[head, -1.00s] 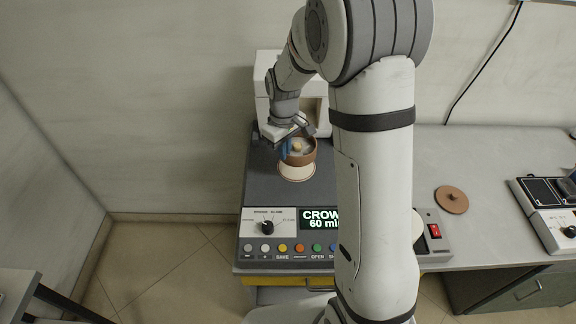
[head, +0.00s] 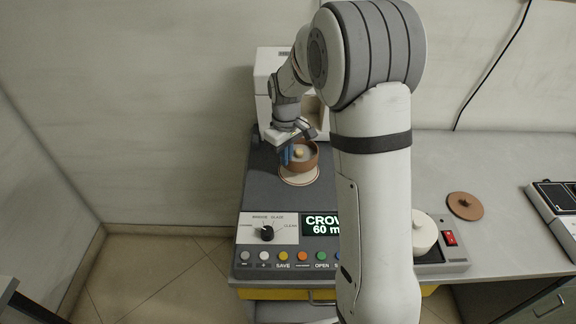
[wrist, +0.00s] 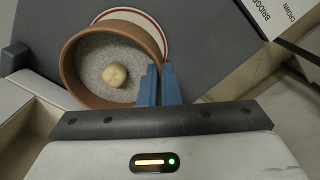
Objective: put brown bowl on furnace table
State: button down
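The brown bowl (head: 304,163) holds grey granules and a small pale yellow lump (wrist: 115,75). It is over the round white plate of the furnace table (head: 285,180), in front of the white furnace. In the wrist view the plate (wrist: 158,29) with a red ring shows past the bowl's far rim. My gripper (wrist: 159,72) has its blue fingers shut on the near right rim of the brown bowl (wrist: 77,88). It also shows in the head view (head: 285,154). I cannot tell whether the bowl's base touches the plate.
The furnace panel with a dial (head: 267,233) and buttons is in front. A white round piece (head: 424,232) and a red switch (head: 450,239) are to the right. A brown lid (head: 465,206) lies on the grey bench (head: 500,160). My arm hides part of the panel.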

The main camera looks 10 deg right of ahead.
jog(key=shift+f, duration=1.9)
jog(key=shift+f, duration=0.15)
jog(key=c, duration=1.6)
grip_release()
jog(key=shift+c, duration=0.2)
notch_tip(320, 180, up, 12)
jog(key=shift+s+r, duration=0.1)
jog(key=shift+r, duration=0.05)
jog(key=s+d+r+m+t, duration=0.1)
jog(key=s+m, duration=0.2)
jog(key=s, duration=1)
jog(key=s+d+r+m+t, duration=0.1)
jog(key=s+d+m, duration=0.1)
jog(key=s, duration=1.1)
jog(key=shift+r+m+t, duration=0.25)
jog(key=shift+m+t, duration=0.15)
jog(key=shift+m, duration=0.5)
